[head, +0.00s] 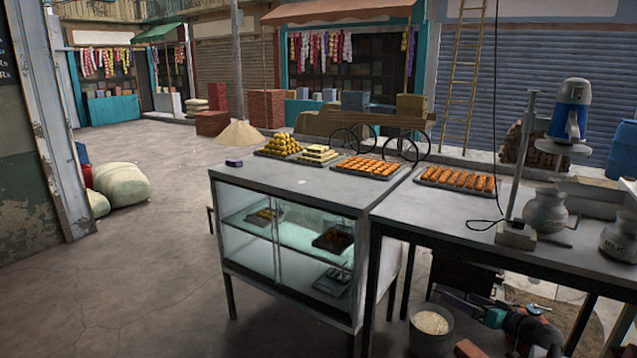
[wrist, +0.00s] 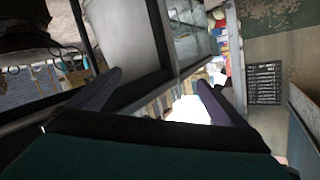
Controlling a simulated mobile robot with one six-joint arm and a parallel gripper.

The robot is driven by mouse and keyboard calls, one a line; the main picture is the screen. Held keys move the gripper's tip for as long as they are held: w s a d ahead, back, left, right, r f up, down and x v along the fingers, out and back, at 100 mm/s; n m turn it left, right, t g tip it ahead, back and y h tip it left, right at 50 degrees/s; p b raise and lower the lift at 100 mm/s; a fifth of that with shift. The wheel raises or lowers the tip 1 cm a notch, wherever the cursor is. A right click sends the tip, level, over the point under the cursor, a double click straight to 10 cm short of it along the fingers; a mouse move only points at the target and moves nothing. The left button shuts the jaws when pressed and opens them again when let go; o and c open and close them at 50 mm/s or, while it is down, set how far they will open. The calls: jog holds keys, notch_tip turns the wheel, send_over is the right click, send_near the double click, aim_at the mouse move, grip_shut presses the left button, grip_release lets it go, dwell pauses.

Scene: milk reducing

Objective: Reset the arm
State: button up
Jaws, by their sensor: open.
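My gripper (wrist: 160,78) is open in the wrist view, its two dark fingers spread apart with nothing between them. In the head view my gripper (head: 457,299) is low at the right, below the level of the grey worktable (head: 480,222) and behind its front legs. It points left, and part of my arm is hidden by the table legs. A bucket of pale grains (head: 431,323) stands on the floor just left of and in front of it.
A glass display counter (head: 290,183) with sweet trays stands left of the worktable. On the worktable are a tray of orange sweets (head: 456,179), a blue-topped mixer (head: 570,110) and a milk can (head: 620,238). Open floor lies at the left.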

jog(key=w+a+f+m+t+h+b, duration=0.1)
jog(key=w+a+f+m, duration=0.15)
jog(key=a+f, duration=0.6)
jog(key=w+a+f+m+h, duration=0.1)
jog(key=w+a+f, duration=0.2)
jog(key=a+f, duration=0.6)
jog(key=s+a+f+m+g+h, duration=0.1)
jog(key=s+a+f, duration=0.2)
jog(key=f, duration=0.3)
jog(key=s+a+f+g+h+b, duration=0.1)
jog(key=s+a+f+g+h, duration=0.15)
jog(key=f, duration=0.25)
jog(key=s+a+f+m+h, duration=0.1)
jog(key=s+a+f, duration=0.15)
jog(key=f, duration=0.35)
jog(key=s+a+f+g+h, duration=0.1)
jog(key=s+f+g, duration=0.3)
jog(key=s+f, duration=0.5)
jog(key=s+a+f+g+h, duration=0.1)
jog(key=s+f+g, duration=0.4)
jog(key=s, duration=0.8)
jog(key=s+a+r+n+g+y, duration=0.1)
jog(key=s+g, duration=0.3)
jog(key=s, duration=0.6)
jog(key=s+a+n+g+y, duration=0.1)
jog(key=s+a+n+g, duration=0.2)
jog(key=s, duration=0.7)
jog(key=shift+r+n+g+b, duration=0.4)
jog(key=shift+n+g, duration=0.35)
jog(key=shift+g, duration=0.1)
